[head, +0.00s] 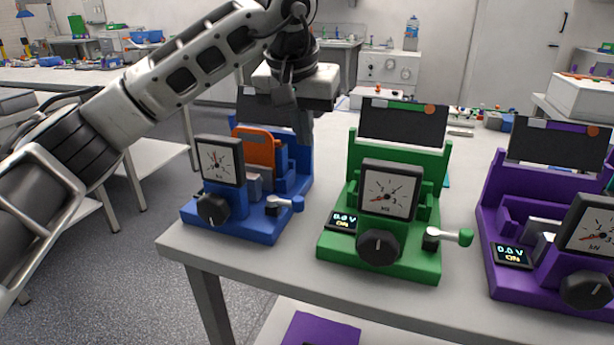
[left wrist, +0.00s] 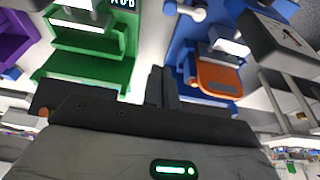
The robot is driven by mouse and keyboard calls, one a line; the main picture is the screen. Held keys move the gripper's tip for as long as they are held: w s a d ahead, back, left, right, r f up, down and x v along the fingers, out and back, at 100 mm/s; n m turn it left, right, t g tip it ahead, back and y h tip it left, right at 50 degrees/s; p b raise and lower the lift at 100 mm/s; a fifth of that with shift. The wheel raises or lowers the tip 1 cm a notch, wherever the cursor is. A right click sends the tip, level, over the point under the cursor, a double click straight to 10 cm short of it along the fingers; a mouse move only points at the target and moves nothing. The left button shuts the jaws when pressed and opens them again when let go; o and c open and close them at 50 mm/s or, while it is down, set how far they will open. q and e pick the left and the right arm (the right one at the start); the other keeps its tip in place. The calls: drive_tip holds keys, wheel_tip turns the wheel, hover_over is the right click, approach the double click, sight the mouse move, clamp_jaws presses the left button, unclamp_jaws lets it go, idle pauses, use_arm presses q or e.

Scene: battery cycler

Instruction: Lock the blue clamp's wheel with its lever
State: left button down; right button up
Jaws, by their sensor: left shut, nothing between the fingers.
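The blue clamp (head: 235,225) stands at the left end of the table. It has a dial gauge (head: 218,160), a black wheel (head: 212,208) at its front left and an orange piece (head: 256,148) in it. Its lever (head: 290,203), with a blue knob, sticks out to the right at the front; it also shows at the top of the left wrist view (left wrist: 188,11). My left gripper (head: 302,128) is shut and empty, over the clamp's back right. In the left wrist view its fingers (left wrist: 161,74) lie between the blue and green clamps. The right gripper is not visible.
A green clamp (head: 335,246) stands just right of the blue one, and a purple clamp (head: 500,278) further right. Both carry gauges and wheels. A narrow strip of bare table (head: 305,235) lies between blue and green.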

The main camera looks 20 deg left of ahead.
sight(286, 201)
use_arm(q)
drive_tip(key=x, duration=0.9)
drive_tip(key=shift+d+f, duration=0.1)
drive_tip(key=shift+f, duration=0.3)
drive_tip(key=shift+s+f, duration=0.1)
drive_tip(key=shift+s, duration=1.9)
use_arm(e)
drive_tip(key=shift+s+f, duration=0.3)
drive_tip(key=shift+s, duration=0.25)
